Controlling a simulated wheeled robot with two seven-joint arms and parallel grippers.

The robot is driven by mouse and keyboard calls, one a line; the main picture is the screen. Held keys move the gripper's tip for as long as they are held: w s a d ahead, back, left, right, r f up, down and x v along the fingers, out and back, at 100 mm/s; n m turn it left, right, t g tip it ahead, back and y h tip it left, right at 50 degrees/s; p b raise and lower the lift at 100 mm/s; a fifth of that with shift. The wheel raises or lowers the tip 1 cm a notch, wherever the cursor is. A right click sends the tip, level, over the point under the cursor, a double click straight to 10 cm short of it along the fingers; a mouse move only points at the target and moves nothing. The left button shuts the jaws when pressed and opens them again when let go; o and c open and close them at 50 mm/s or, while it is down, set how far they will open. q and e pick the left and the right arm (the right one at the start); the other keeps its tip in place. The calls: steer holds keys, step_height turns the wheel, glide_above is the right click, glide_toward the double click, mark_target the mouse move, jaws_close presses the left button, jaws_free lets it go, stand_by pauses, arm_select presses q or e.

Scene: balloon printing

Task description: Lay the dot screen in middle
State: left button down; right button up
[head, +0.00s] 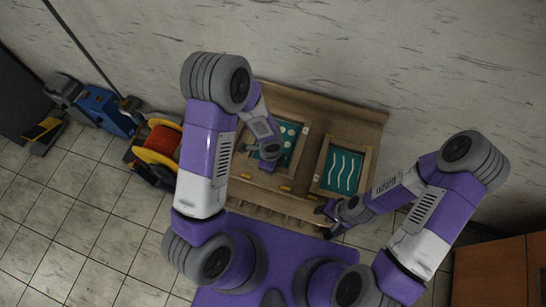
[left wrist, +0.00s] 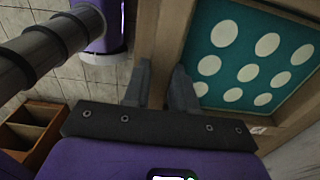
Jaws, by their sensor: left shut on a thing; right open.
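The dot screen (head: 290,134) is a wooden frame with a teal panel of white dots, over the middle of the wooden bench in the head view. My left arm hides part of it. In the left wrist view the dot screen (left wrist: 226,52) fills the right side. My left gripper (left wrist: 161,82) is shut on its wooden frame bar; it also shows in the head view (head: 266,150). I cannot tell whether the screen touches the bench. My right gripper (head: 330,217) is open and empty at the bench's front right, below the wave screen.
The wave screen (head: 342,170), teal with white wavy lines, lies at the right of the bench (head: 345,118). A yellow reel (head: 152,157) with orange cable and a blue machine (head: 104,108) stand on the floor at left. A brown cabinet (head: 490,275) stands at lower right.

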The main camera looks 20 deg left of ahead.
arm_select(q)
steer(key=shift+s+f, duration=0.1)
steer(key=shift+f, duration=0.25)
steer(key=b, duration=0.4)
glide_above(271, 178)
step_height(271, 178, down, 5)
steer(key=shift+r, duration=0.1)
step_height(271, 178, down, 3)
steer(key=b, duration=0.3)
steer(key=shift+r, duration=0.15)
steer(key=shift+b, duration=0.4)
stand_by(0.5)
steer(key=c, duration=0.8)
jaws_free()
